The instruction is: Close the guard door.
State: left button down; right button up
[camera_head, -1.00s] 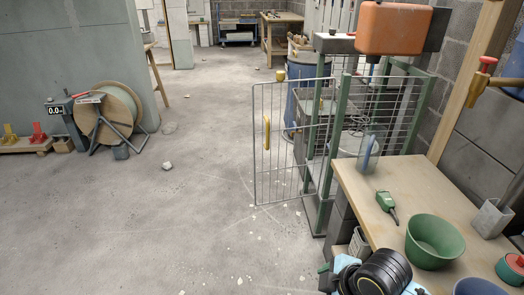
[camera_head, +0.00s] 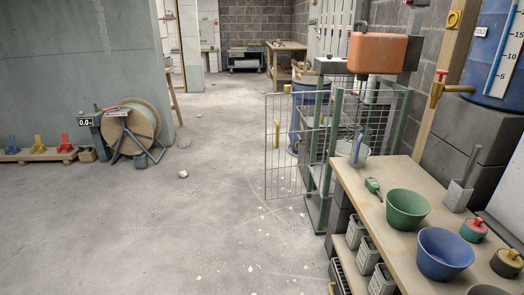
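The guard door (camera_head: 291,158) is a wire mesh panel in a thin grey frame with a yellow vertical handle (camera_head: 276,134). It stands open, swung out to the left of the green-framed guard cage (camera_head: 331,145). Its right edge is by the cage's front left post. Neither of my grippers shows clearly in this view, so I cannot see them near the door.
A wooden bench (camera_head: 378,202) with a green bowl (camera_head: 407,209) and a blue bowl (camera_head: 443,254) stands at the right, close to the cage. A cable reel (camera_head: 135,124) stands at the left. The floor before the door is open, with small rubble.

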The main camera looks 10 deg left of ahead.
aim_at(287, 87)
jog(key=u, duration=0.6)
jog(key=i, duration=2)
jog(key=z, duration=0.75)
